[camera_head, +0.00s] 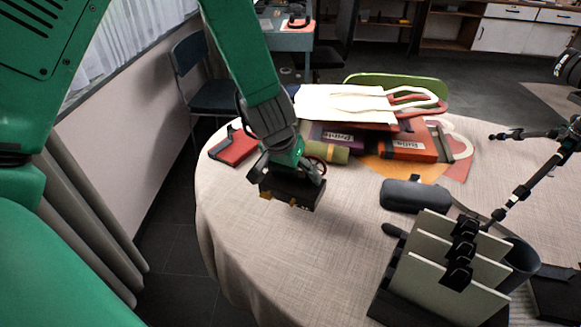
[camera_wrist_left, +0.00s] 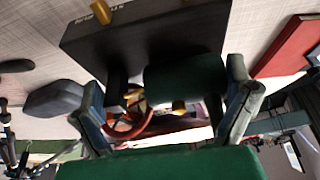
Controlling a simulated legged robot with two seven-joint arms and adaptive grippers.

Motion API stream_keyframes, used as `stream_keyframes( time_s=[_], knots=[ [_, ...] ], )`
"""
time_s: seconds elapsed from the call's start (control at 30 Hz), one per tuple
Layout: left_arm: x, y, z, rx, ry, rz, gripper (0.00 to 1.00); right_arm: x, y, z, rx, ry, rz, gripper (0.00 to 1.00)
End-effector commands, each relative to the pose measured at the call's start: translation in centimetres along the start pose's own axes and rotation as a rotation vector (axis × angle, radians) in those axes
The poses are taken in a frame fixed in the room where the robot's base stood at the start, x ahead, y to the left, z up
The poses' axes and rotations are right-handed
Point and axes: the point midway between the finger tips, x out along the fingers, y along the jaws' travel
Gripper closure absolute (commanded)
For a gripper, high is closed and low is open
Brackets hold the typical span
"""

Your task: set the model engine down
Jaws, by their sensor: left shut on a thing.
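The model engine (camera_head: 291,191) has a dark block base with small brass-coloured parts and a red wheel. My left gripper (camera_head: 291,170) is shut on it from above, over the left part of the round, cloth-covered table (camera_head: 250,240). In the left wrist view the engine's dark base (camera_wrist_left: 140,35) and green cylinder (camera_wrist_left: 185,78) show between the fingers (camera_wrist_left: 168,105). The fingers hide part of the engine. I cannot tell whether the base touches the cloth. My right gripper is not in view.
To the right are a grey case (camera_head: 415,195), a card holder (camera_head: 445,265) and a tripod (camera_head: 525,190). The front-left cloth is clear.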

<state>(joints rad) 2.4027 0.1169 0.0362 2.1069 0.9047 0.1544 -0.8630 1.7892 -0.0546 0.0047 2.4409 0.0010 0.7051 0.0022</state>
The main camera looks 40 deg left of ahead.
Motion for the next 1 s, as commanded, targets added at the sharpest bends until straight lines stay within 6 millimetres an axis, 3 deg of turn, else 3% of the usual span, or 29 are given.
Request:
stream_keyframes(
  time_s=[0.43, 0.67, 0.7, 1.0],
  knots=[
    [3.9, -0.3, 1.4, -0.004, 0.003, 0.003, 0.56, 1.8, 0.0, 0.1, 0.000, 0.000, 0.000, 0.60],
    [4.0, -0.1, 1.4, -0.001, 0.004, 0.000, 0.56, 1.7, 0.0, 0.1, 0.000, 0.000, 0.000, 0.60],
    [4.0, -0.1, 1.6, -0.001, 0.000, 0.000, 0.00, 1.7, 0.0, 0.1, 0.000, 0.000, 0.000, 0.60],
    [3.9, -0.2, 1.6, -0.001, 0.001, 0.002, 0.00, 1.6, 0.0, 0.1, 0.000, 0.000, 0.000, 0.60]
  ],
)
